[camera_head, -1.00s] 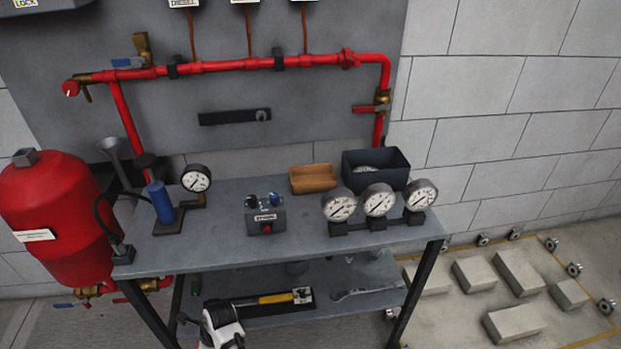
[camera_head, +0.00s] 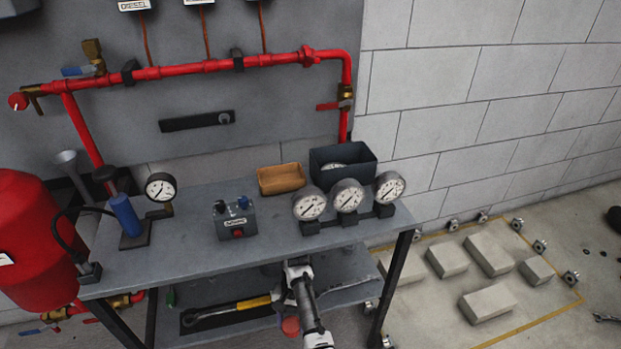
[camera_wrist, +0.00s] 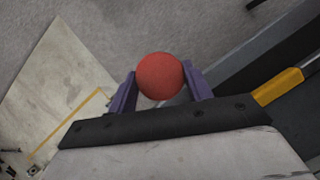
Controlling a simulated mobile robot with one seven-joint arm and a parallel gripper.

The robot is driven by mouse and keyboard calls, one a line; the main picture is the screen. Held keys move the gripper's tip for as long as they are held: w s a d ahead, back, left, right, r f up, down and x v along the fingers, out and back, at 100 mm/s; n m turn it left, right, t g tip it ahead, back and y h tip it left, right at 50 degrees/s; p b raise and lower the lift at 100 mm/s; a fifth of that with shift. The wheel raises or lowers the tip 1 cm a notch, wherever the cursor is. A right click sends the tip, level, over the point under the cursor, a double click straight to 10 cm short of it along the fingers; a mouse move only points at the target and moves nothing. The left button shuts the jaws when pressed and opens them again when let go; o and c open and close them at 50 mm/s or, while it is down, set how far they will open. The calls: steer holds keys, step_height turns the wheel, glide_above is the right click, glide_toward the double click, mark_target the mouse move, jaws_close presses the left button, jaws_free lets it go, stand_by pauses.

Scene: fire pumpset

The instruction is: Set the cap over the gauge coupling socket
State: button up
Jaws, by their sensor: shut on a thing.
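A round red cap (camera_wrist: 160,76) is between the purple fingers of my gripper (camera_wrist: 159,72) in the wrist view. My gripper is shut on it. In the head view a red round thing (camera_head: 290,326), likely the cap, shows beside my arm below the front edge of the bench; my fingers cannot be made out there. One gauge (camera_head: 160,187) stands on an elbow fitting at the left of the bench. Three gauges (camera_head: 347,196) stand in a row at the right. I cannot tell which part is the gauge coupling socket.
The grey bench top (camera_head: 200,258) is above the cap. A yellow-handled tool (camera_head: 230,309) lies on the lower shelf. A dark bin (camera_head: 342,155), a wooden tray (camera_head: 281,179) and a small control box (camera_head: 235,221) stand on the bench. Pale blocks (camera_head: 488,303) lie on the floor at right.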

steer(key=d, duration=0.2)
steer(key=d+n, duration=0.2)
steer(key=d, duration=0.1)
steer(key=shift+d+r+h, duration=0.3)
steer(key=shift+r+h, duration=0.05)
steer(key=shift+h, duration=0.05)
